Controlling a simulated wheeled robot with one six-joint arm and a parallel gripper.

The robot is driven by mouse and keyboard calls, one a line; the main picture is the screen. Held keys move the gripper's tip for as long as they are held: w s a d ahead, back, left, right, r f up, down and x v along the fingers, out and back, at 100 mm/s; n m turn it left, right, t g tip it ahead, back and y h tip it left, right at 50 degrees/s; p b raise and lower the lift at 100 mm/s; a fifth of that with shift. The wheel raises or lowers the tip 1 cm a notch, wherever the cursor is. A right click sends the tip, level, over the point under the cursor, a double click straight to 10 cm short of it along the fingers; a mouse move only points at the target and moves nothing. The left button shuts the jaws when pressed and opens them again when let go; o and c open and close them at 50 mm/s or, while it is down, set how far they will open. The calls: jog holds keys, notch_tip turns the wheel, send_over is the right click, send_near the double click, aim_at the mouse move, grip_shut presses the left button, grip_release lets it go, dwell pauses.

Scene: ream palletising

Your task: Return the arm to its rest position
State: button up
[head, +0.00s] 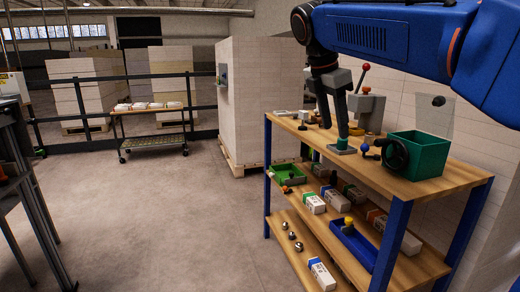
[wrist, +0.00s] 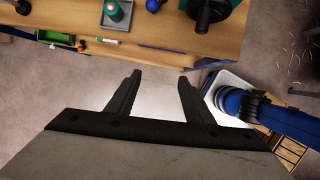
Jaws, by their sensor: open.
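My blue arm (head: 400,30) reaches in from the upper right in the head view. My gripper (head: 334,130) hangs from it, fingers pointing down, and overlaps the top of the wooden workbench (head: 448,187) in the picture. In the wrist view my gripper (wrist: 159,77) has its two dark fingers spread apart with nothing between them. There the fingertips appear over the floor, just off the front edge of the bench top (wrist: 190,35). The exact height of the fingers above the bench is hard to tell.
The bench top holds a green box (head: 425,155), a black round handwheel (head: 396,155) and a red-knobbed lever (head: 365,68). Lower shelves carry a green tray (head: 290,181), a blue tray (head: 352,243) and several packages. A cart (head: 152,147) stands at the back; the floor (head: 150,215) is clear.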

jog(key=s+d+f+m+y, duration=0.1)
jog(key=s+d+f+m, duration=0.2)
jog(key=s+f+m, duration=0.4)
jog(key=s+d+f+m+t+y, duration=0.1)
jog(key=s+d+f+m, duration=0.2)
jog(key=s+f+m, duration=0.4)
jog(key=s+d+f+m+t+y, duration=0.1)
jog(key=s+d+f+m, duration=0.2)
jog(key=s+f+m, duration=0.5)
jog(key=s+f, duration=0.6)
jog(key=f, duration=0.2)
jog(key=shift+s+d+f, duration=0.25)
jog(key=shift+d+f, duration=0.05)
jog(key=shift+f, duration=0.1)
